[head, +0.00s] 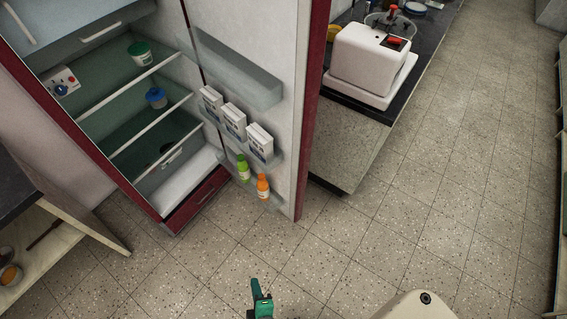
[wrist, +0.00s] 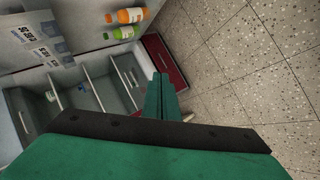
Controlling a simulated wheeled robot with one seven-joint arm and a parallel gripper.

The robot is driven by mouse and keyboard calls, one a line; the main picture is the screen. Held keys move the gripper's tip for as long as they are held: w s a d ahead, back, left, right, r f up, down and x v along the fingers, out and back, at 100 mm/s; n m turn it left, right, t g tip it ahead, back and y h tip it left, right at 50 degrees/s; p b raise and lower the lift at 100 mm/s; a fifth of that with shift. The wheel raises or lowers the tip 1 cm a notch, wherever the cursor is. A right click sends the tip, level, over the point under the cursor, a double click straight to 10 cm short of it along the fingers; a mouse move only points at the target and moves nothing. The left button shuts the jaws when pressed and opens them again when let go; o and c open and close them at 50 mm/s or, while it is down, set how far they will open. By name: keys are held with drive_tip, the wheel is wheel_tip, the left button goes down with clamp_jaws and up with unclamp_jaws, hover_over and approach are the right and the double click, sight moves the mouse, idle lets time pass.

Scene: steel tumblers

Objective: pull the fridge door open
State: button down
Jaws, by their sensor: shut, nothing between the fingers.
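The red fridge (head: 112,165) stands at the left in the head view, with its shelved inside in plain sight. Its door (head: 255,45) is swung wide open to the right, its inner side with door shelves facing me. My green gripper (head: 259,288) is at the bottom middle of the head view, over the floor and apart from the door. In the wrist view my gripper (wrist: 161,85) has its fingers together, with nothing between them. The fridge inside (wrist: 85,90) and the inner side of the door (wrist: 60,22) show beyond it. The door's outer side and handle are hidden.
An orange bottle (head: 263,186), a green bottle (head: 243,168) and white cartons (head: 234,121) sit in the door shelves. A counter (head: 345,150) with a white machine (head: 368,62) stands behind the door. A low shelf unit (head: 75,235) is at left. The tiled floor at right is clear.

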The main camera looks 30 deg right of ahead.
drive_tip(key=w+d+f+n+g+h, duration=0.2)
drive_tip(key=w+d+f+n+h, duration=0.15)
drive_tip(key=w+d, duration=0.35)
drive_tip(key=n+g+h, duration=0.5)
drive_tip(key=h, duration=0.7)
approach(293, 161)
drive_tip(key=shift+y, duration=0.25)
drive_tip(key=d, duration=0.4)
drive_tip(key=w+d, duration=0.1)
drive_tip(key=d, duration=0.1)
drive_tip(key=shift+w+d+r, duration=0.1)
drive_tip(key=shift+d+r, duration=0.05)
drive_tip(key=shift+r, duration=0.15)
